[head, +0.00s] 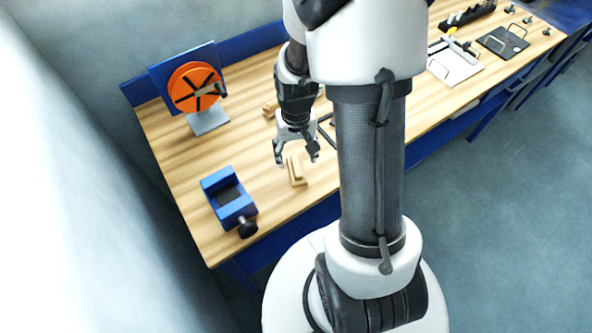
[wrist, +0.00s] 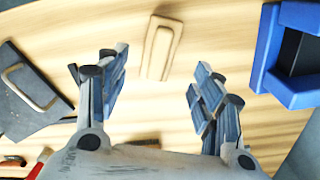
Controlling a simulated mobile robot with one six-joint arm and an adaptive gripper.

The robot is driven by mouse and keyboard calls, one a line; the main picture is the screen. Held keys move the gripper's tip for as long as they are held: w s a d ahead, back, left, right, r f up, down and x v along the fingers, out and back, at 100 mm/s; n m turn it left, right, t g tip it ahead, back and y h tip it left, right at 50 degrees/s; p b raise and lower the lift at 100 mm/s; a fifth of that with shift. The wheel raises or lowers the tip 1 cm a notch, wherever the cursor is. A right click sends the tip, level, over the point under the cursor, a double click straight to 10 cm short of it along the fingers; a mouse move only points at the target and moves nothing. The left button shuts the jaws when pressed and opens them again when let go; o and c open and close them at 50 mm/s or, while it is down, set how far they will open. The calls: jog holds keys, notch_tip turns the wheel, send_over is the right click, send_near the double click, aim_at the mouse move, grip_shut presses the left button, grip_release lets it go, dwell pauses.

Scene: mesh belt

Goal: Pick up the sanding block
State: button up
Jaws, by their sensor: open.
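The sanding block (head: 296,172) is a small tan wooden block with a narrower raised part on top. It lies on the wooden bench near the front edge. In the wrist view the block (wrist: 161,48) shows at the top centre, beyond the fingertips and roughly in line with the gap between them. My gripper (head: 297,155) hangs above the bench close to the block, fingers pointing down. In the wrist view the gripper (wrist: 158,82) is open, its fingers wide apart with nothing between them.
A blue vise (head: 229,197) stands left of the block; it also shows in the wrist view (wrist: 268,50). An orange disc (head: 194,87) on a stand is at the back left. A dark flat piece with a loop (wrist: 30,95) lies opposite the vise. Bench (head: 180,155) is clear between.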

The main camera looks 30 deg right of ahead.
aim_at(297, 165)
notch_tip(297, 165, down, 7)
jog(key=shift+s+b, duration=0.15)
jog(key=shift+b, duration=0.95)
jog(key=shift+r, duration=0.1)
jog(key=shift+c, duration=0.3)
jog(key=c, duration=1.3)
jog(key=shift+o, duration=0.2)
jog(key=shift+r, duration=0.1)
notch_tip(297, 165, up, 20)
jog(key=p, duration=0.5)
jog(key=shift+p, duration=0.35)
